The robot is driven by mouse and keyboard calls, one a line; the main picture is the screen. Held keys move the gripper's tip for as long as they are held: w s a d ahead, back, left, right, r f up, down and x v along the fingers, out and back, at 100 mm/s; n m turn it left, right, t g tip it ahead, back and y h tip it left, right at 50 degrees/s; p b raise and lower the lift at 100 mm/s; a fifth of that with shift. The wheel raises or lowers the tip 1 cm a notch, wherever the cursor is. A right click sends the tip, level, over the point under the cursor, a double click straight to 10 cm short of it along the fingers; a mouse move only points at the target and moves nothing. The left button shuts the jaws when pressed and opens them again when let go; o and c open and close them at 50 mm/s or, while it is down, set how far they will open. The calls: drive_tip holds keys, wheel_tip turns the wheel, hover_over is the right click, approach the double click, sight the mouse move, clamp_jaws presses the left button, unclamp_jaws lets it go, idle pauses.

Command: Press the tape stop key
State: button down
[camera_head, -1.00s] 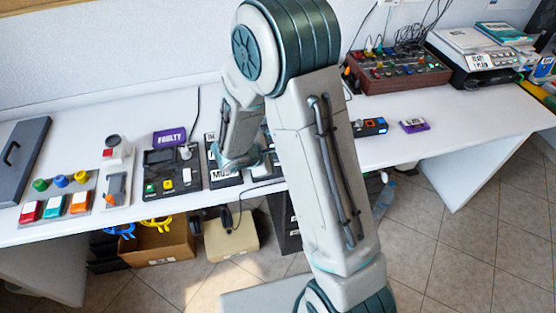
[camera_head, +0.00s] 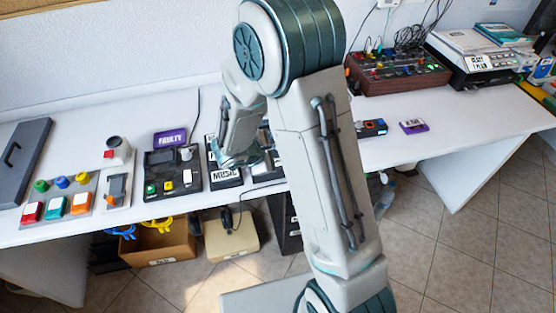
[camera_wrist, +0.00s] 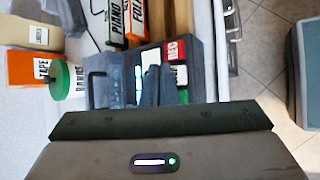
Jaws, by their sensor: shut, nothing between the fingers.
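In the wrist view a dark grey tape recorder (camera_wrist: 204,57) with a handle lies just beyond my gripper. It has a red key (camera_wrist: 175,50) that seems to read REC, a pale key (camera_wrist: 151,57) and a green key (camera_wrist: 181,76). I cannot read which key is the stop key. My gripper (camera_wrist: 155,78) is shut and empty, with its narrow fingers in front of the keys and partly covering them. I cannot tell whether the tips touch a key. In the head view my arm hides the gripper and most of the recorder.
An orange box (camera_wrist: 27,70) marked TAPE and a green roll (camera_wrist: 59,75) lie left in the wrist view. Boxes marked PIANO (camera_wrist: 116,22) and FOLK (camera_wrist: 137,18) stand beyond the recorder. In the head view, a black button panel (camera_head: 158,164) stands left of my arm.

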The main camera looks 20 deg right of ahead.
drive_tip(key=shift+r, duration=0.1)
drive_tip(key=shift+r+p, duration=1.65)
drive_tip(key=shift+r, duration=0.8)
drive_tip(key=shift+f, duration=0.1)
drive_tip(key=s+d+r+m+g+y, duration=0.1)
drive_tip(key=s+d+r+m+g, duration=0.15)
drive_tip(key=s+r+m, duration=0.2)
drive_tip(key=s+d+r+m+g, duration=0.1)
drive_tip(key=s+d+r+m, duration=0.25)
drive_tip(key=s+r, duration=0.2)
drive_tip(key=s+a+r+m+y, duration=0.2)
drive_tip(key=s+m+y, duration=0.1)
drive_tip(key=s+m, duration=0.1)
drive_tip(key=s+a+r+m+t+y, duration=0.1)
drive_tip(key=s+a+r+m+y, duration=0.1)
drive_tip(key=s, duration=0.4)
drive_tip(key=shift+s+a+r+m+y, duration=0.15)
drive_tip(key=shift+a+r+m+y, duration=0.25)
drive_tip(key=shift+r+m+y, duration=0.55)
